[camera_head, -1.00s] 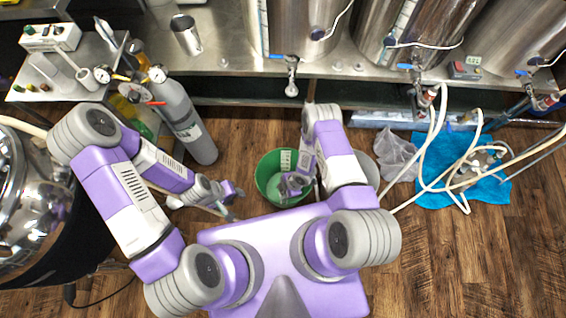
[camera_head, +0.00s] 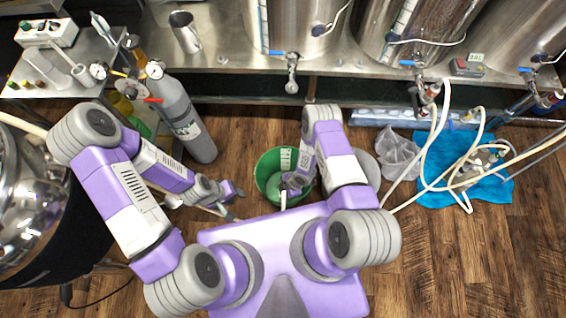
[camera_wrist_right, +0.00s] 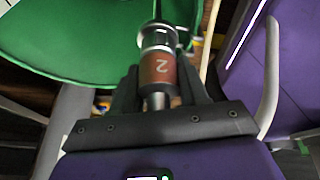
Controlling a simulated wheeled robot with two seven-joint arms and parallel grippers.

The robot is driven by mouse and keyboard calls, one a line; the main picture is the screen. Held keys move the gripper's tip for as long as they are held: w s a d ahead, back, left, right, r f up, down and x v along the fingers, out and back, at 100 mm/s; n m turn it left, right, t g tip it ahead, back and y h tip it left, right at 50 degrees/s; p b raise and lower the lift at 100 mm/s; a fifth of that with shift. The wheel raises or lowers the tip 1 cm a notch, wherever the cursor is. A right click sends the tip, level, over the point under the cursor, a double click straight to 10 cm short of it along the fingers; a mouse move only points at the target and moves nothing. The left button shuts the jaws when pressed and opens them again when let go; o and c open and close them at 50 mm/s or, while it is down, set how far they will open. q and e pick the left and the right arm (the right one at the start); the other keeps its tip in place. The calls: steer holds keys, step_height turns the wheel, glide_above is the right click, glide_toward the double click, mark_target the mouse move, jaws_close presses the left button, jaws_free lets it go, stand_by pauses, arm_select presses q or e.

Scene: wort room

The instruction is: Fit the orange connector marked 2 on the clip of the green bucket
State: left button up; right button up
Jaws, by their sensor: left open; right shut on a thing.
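The green bucket (camera_head: 269,186) stands on the wooden floor in front of my base in the head view. Its green rim and wall (camera_wrist_right: 60,42) fill the upper left of the right wrist view. My right gripper (camera_wrist_right: 160,88) is shut on the orange connector (camera_wrist_right: 161,70), a metal-ended piece with an orange-brown band marked 2. In the head view my right gripper (camera_head: 289,183) is over the bucket's right part, and the connector is too small to make out. I cannot make out the clip. My left gripper (camera_head: 235,202) is open and empty, left of the bucket.
A grey gas cylinder (camera_head: 185,120) stands behind and left of the bucket. Pale hoses (camera_head: 437,135) and a blue cloth (camera_head: 437,190) lie at the right. Steel tanks (camera_head: 300,30) stand on the bench at the back. Floor at the lower right is clear.

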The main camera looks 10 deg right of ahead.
steer(key=shift+f, duration=0.25)
steer(key=o, duration=1.2)
steer(key=shift+r, duration=0.1)
steer(key=s+r+m+p, duration=0.1)
steer(key=r+m+p, duration=0.1)
steer(key=r+m, duration=0.5)
steer(key=s+d+r+m+p, duration=0.1)
steer(key=r+m+p, duration=0.2)
steer(key=r+m, duration=0.4)
steer(key=s+r+m+p, duration=0.2)
steer(key=r+m, duration=0.5)
steer(key=r, duration=1)
steer(key=shift+s+d+r+m, duration=0.1)
steer(key=shift+d+r+m, duration=0.2)
steer(key=shift+m, duration=0.1)
